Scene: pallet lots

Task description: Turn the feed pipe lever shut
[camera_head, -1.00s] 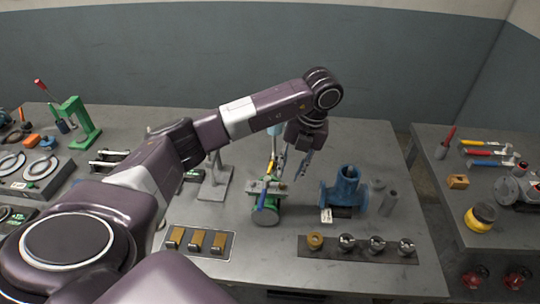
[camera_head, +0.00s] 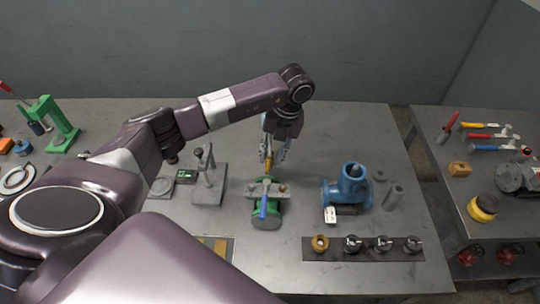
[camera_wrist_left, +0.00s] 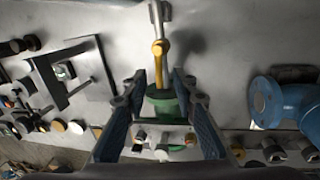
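A green valve (camera_head: 265,221) stands on the middle of the table, with a blue lever (camera_head: 264,206) pointing toward me. A yellow bar (camera_wrist_left: 158,51) lies at the valve's far side and runs on into a silver end; I cannot tell which of the two levers is the feed pipe lever. My left gripper (camera_head: 272,158) points down just behind the valve. In the left wrist view its two fingers (camera_wrist_left: 159,82) are apart, one on each side of the yellow bar and the green body (camera_wrist_left: 165,105), with nothing gripped. My right gripper is not in view.
A blue pipe fitting (camera_head: 352,188) stands right of the valve, and a grey stand (camera_head: 209,185) stands to its left. A dark strip with round fittings (camera_head: 362,254) lies along the front. The table behind the blue fitting is clear.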

